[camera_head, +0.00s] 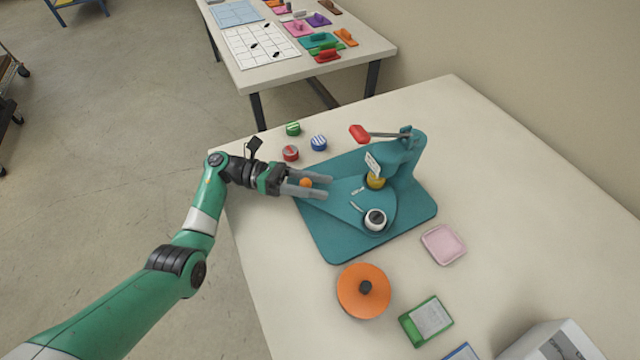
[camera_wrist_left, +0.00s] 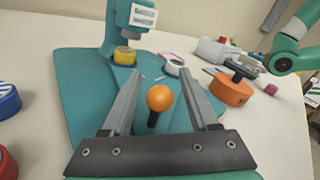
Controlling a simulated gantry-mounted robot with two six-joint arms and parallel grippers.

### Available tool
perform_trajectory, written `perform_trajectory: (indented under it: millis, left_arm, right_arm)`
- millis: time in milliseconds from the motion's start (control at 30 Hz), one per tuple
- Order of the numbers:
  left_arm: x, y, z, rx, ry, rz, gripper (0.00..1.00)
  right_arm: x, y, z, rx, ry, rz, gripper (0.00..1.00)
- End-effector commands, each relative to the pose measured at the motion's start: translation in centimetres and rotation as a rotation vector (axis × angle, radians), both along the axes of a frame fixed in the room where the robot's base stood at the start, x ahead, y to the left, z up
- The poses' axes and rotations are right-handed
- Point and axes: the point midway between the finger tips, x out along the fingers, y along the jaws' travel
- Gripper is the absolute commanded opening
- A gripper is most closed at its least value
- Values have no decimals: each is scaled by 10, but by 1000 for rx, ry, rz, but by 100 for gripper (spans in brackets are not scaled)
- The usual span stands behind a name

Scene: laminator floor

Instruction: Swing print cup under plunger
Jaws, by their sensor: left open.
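A teal press (camera_head: 320,235) stands on the table, with a red-handled lever (camera_head: 360,133) at its top. A teal swing plate on its base carries a yellow cup (camera_head: 376,181) and a white cup (camera_head: 375,219) with a dark centre. The yellow cup sits below the press head, which bears a white label; the white cup is out at the front. An orange knob (camera_head: 305,182) on a dark stem stands at the plate's left end. My left gripper (camera_head: 328,187) is open, its fingers on either side of the knob (camera_wrist_left: 160,98), apart from it.
Green (camera_head: 293,129), red (camera_head: 290,153) and blue-striped (camera_head: 318,143) round pieces lie behind my left gripper. An orange lidded pot (camera_head: 364,291), pink tray (camera_head: 442,244) and green box (camera_head: 426,321) lie in front and right of the press. A second table (camera_head: 275,65) stands behind.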

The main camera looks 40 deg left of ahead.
Motion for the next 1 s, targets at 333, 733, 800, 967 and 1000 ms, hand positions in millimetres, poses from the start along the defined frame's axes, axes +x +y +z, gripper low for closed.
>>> perform_trajectory:
  millis: [333, 733, 800, 967, 1000]
  left_arm:
    - [-37, 68, 0, 0, 0, 4, 60]
    - [-53, 94, 0, 1, -1, -2, 60]
    - [-53, 94, 0, 1, -1, -2, 60]
    - [-48, 97, 1, 13, -26, 26, 35]
    - [-41, 101, 2, 15, -43, 62, 28]
  right_arm:
    - [0, 0, -4, 0, 0, 0, 0]
    - [0, 0, -8, 0, 0, 0, 0]
    - [0, 0, -8, 0, 0, 0, 0]
    - [0, 0, -8, 0, 0, 0, 0]
    - [0, 0, -8, 0, 0, 0, 0]
